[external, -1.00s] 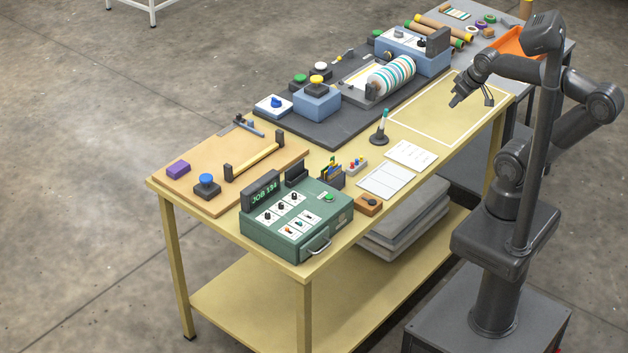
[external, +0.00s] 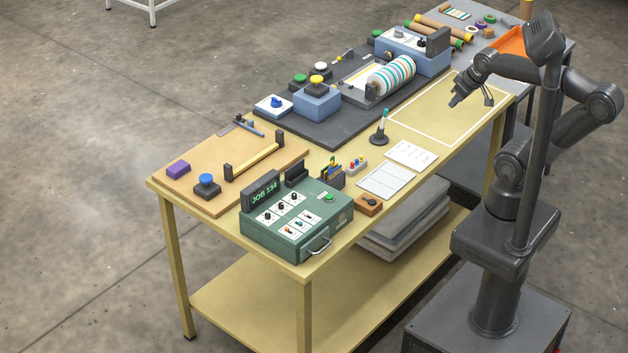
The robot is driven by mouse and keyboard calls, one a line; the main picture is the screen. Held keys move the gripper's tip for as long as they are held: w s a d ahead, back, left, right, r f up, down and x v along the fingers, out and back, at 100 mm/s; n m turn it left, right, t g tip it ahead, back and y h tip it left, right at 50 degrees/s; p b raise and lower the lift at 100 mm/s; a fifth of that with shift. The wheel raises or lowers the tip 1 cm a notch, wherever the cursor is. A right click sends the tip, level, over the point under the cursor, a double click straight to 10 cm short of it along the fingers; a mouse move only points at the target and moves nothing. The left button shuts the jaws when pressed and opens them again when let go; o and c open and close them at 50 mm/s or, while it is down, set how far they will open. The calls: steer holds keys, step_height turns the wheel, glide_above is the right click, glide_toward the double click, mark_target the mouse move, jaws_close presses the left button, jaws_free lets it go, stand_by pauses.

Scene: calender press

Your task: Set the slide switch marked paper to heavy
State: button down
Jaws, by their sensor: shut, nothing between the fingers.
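The green control box (external: 297,220) stands at the near end of the yellow table, with a display reading JOB 134. Its top carries white plates with several small knobs and slide switches; a front row of small switches (external: 299,224) shows. The labels are too small to read, so I cannot tell which switch is marked paper or how it is set. My gripper (external: 470,101) is shut and empty, raised over the far right part of the table, well away from the green box.
A brown board (external: 222,180) with a blue button lies left of the box. Small holders, a pen stand (external: 379,137) and white sheets (external: 386,181) lie between the box and the outlined bare area (external: 432,116). The roller press (external: 390,76) stands behind.

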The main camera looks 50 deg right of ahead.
steer(key=w+a+f+n+y, duration=0.1)
steer(key=w+a+n, duration=0.3)
steer(key=w+a, duration=0.55)
steer(key=w+a+f+n+y, duration=0.15)
steer(key=w+a+n, duration=0.3)
steer(key=a, duration=0.95)
steer(key=s+a+f+n, duration=0.2)
steer(key=s+a, duration=0.1)
steer(key=a, duration=0.6)
steer(key=s+a+f+n+y, duration=0.1)
steer(key=s+a+f+n, duration=0.2)
steer(key=a, duration=0.6)
steer(key=s+a+f+n+y, duration=0.1)
steer(key=s+a+f+n, duration=0.1)
steer(key=a, duration=0.7)
steer(key=shift+s+a+f+n, duration=0.35)
steer(key=shift+s+n, duration=0.3)
steer(key=shift+s, duration=0.55)
